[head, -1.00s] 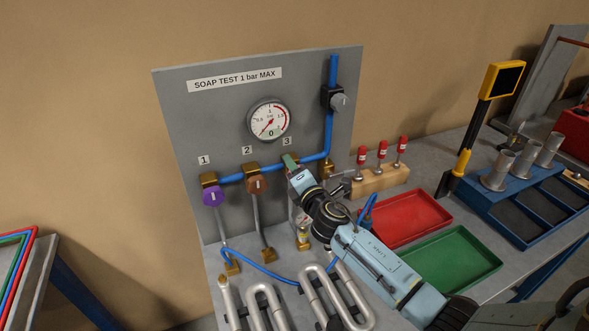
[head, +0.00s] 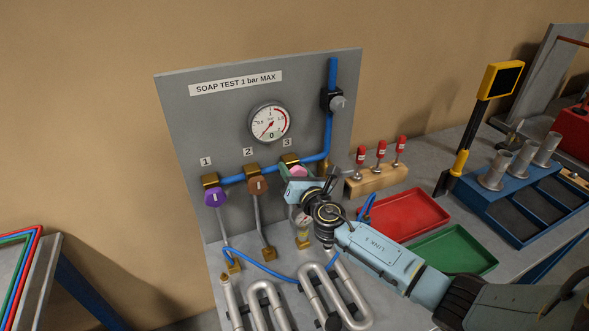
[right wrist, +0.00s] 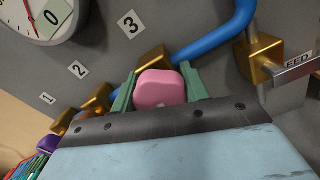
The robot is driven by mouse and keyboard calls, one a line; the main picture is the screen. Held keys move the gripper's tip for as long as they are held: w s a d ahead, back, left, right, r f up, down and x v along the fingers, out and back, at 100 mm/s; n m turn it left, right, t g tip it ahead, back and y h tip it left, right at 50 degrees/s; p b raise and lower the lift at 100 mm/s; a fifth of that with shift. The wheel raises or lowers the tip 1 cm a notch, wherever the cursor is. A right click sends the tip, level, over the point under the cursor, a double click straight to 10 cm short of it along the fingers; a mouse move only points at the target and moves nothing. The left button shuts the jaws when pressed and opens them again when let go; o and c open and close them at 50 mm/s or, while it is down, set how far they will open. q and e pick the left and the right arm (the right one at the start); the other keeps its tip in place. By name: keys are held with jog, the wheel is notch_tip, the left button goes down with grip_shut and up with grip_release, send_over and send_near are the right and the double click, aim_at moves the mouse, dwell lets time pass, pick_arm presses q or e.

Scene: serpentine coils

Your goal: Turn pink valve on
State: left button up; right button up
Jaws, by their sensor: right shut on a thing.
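The pink valve knob (right wrist: 161,88) sits on a brass fitting under label 3 on the grey panel. In the head view the pink knob (head: 299,171) shows only partly, behind my right gripper (head: 290,170). In the right wrist view, the green fingers of my right gripper (right wrist: 158,88) stand on both sides of the knob and are shut on it. The purple knob (head: 215,197) under label 1 and the brown knob (head: 257,185) under label 2 are on the same blue pipe. The pressure gauge (head: 270,122) needle points to the lower left. My left gripper is out of view.
Metal serpentine coils (head: 262,302) lie on the bench below the panel. A red tray (head: 440,218) and a green tray (head: 486,252) are on the right. A wooden block (head: 378,181) holds red-capped pieces. A blue hose (head: 262,268) crosses in front of the panel.

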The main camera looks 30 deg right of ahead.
jog(key=shift+n, duration=0.4)
jog(key=o, duration=1)
jog(key=shift+s, duration=0.1)
jog(key=s, duration=1.3)
jog(key=shift+a, duration=0.35)
